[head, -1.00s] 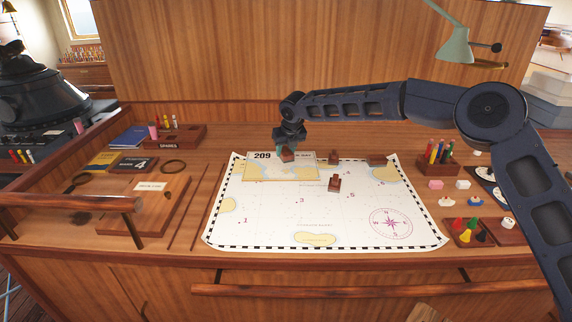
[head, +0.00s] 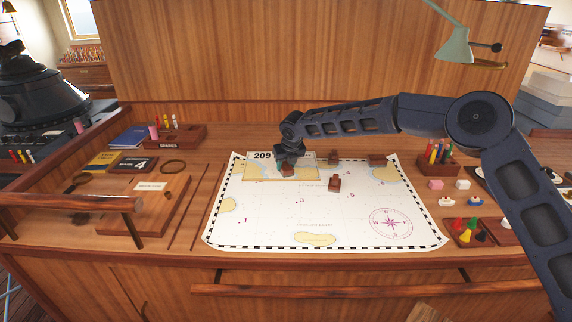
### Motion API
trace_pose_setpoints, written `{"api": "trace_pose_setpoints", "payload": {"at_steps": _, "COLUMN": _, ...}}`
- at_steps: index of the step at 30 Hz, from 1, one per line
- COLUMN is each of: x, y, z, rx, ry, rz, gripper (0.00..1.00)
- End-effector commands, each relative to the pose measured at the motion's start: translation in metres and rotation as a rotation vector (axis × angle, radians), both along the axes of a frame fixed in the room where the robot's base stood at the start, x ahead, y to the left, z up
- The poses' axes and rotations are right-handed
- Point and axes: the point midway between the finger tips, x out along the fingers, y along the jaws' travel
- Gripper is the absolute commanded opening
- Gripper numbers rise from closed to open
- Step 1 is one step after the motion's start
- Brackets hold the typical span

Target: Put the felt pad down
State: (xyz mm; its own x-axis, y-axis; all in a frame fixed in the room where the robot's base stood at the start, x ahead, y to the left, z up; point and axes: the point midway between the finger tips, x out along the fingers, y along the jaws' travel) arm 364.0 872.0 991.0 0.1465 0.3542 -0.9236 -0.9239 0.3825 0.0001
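My gripper (head: 287,163) points down over the upper left part of the chart, at the yellow-edged card marked 209 (head: 253,171). A small reddish-brown block (head: 288,171) is at its fingertips and moves with it, so it seems held. The fingers are small and dark, and partly hide it. I cannot tell whether the block touches the card. I cannot make out a separate felt pad; a bit of teal at the fingers earlier is not clear now.
The white chart (head: 270,215) lies on the wooden desk. Brown weights stand on it, one near the middle (head: 334,184), others at its top edge (head: 333,158) (head: 377,160). A pencil box (head: 438,165) and small coloured pieces are right. The lower chart is mostly clear.

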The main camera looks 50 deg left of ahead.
Motion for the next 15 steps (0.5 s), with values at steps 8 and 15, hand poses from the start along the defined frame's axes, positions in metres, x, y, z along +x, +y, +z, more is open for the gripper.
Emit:
{"api": "trace_pose_setpoints", "payload": {"at_steps": 8, "x": -0.0001, "y": 0.0000, "z": 0.0001, "rx": 0.000, "ry": 0.000, "rz": 0.000, "gripper": 0.62}}
{"api": "trace_pose_setpoints", "payload": {"at_steps": 15, "x": -0.0003, "y": -0.0008, "z": 0.0066, "rx": 0.001, "ry": 0.000, "rz": 0.000, "gripper": 0.62}}
